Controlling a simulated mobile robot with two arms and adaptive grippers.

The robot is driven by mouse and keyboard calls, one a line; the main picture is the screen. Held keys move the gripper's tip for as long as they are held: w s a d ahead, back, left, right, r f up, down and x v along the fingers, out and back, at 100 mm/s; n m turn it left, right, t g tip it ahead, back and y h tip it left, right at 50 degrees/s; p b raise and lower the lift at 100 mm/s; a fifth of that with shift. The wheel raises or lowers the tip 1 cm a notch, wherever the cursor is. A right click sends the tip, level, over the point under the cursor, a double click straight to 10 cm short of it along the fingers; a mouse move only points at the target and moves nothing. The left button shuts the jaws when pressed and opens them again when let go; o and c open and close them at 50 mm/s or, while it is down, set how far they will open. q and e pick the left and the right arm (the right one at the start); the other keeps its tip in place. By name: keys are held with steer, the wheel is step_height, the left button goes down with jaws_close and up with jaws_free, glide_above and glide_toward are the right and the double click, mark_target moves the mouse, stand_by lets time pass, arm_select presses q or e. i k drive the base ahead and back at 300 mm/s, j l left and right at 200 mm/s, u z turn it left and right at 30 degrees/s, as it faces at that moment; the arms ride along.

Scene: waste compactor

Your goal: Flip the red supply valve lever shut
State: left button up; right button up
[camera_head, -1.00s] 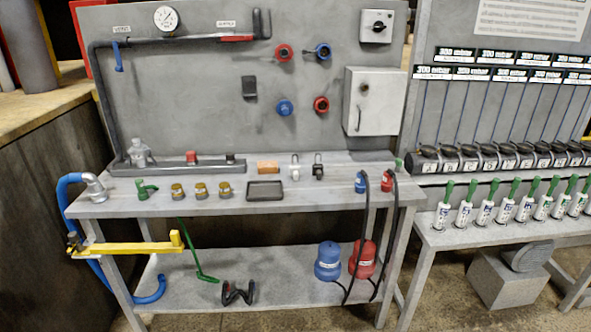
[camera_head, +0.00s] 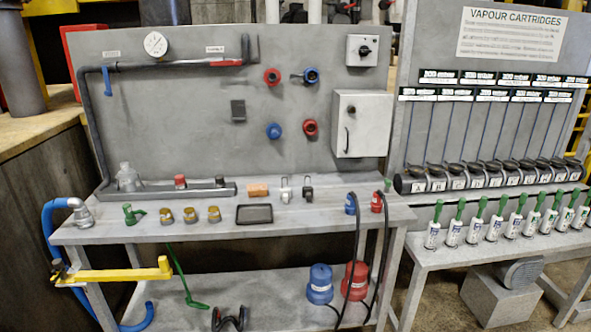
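The red lever (camera_head: 230,63) is on the dark pipe (camera_head: 160,67) that runs across the upper left of the grey back panel. The lever lies in line with the pipe, nearly level, close to the pipe's right end. A small white label sits just above it, too small to read. A blue lever (camera_head: 107,80) hangs down from the same pipe at the left. A round white gauge (camera_head: 155,44) is above the pipe. Neither of my grippers is in view.
A workbench (camera_head: 330,218) stands below the panel, with a black tray (camera_head: 254,214), brass fittings (camera_head: 190,215) and a clear bottle (camera_head: 127,178). A yellow bar (camera_head: 115,275) juts out at the left front. A cartridge rack (camera_head: 490,175) stands right. The panel front is unobstructed.

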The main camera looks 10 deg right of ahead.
mark_target(230, 62)
steer(key=i+l+u, duration=0.15)
steer(key=i+l, duration=0.75)
steer(key=i+l+u, duration=0.1)
steer(key=i+l, duration=0.75)
steer(key=l, duration=0.1)
